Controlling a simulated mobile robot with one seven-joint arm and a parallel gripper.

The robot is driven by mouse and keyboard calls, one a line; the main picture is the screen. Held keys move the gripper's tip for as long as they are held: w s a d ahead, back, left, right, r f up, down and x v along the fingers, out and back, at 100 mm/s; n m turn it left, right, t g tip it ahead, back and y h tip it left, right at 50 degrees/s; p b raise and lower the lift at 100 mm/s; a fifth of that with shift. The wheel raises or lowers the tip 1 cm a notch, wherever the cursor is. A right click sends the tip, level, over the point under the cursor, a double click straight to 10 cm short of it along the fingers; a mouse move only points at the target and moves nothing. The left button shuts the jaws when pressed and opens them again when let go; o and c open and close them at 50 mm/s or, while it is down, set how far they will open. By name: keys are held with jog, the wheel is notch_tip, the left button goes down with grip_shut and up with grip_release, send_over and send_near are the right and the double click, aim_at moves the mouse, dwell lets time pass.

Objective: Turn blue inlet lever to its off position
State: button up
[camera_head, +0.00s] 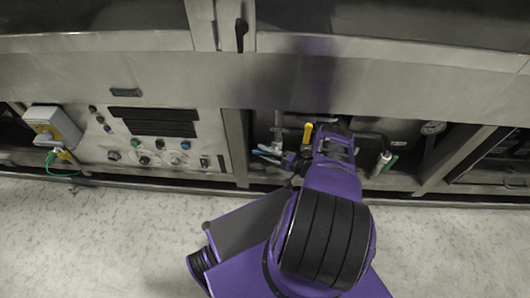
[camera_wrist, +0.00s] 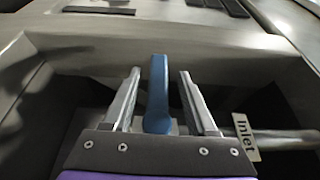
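The blue inlet lever (camera_wrist: 158,95) stands upright in the middle of the wrist view, between the two fingers of my gripper (camera_wrist: 158,98). The fingers are open, one on each side of the lever, with a gap to it on both sides. A tag reading "Inlet" (camera_wrist: 246,137) hangs on a pipe to the right of the lever. In the head view the blue lever (camera_head: 268,151) shows at the left of the recess, and my gripper (camera_head: 290,160) is close beside it. My arm hides part of the recess.
A yellow lever (camera_head: 308,133) stands just right of the blue one. A pale handle with green (camera_head: 383,163) and a round gauge (camera_head: 432,128) are further right. A control panel (camera_head: 150,140) with knobs is on the left. Frame posts border the recess.

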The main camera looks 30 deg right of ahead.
jog(key=shift+s, duration=0.1)
jog(key=v, duration=0.7)
jog(key=shift+s+d, duration=0.15)
jog(key=shift+d, duration=0.05)
dwell(0.5)
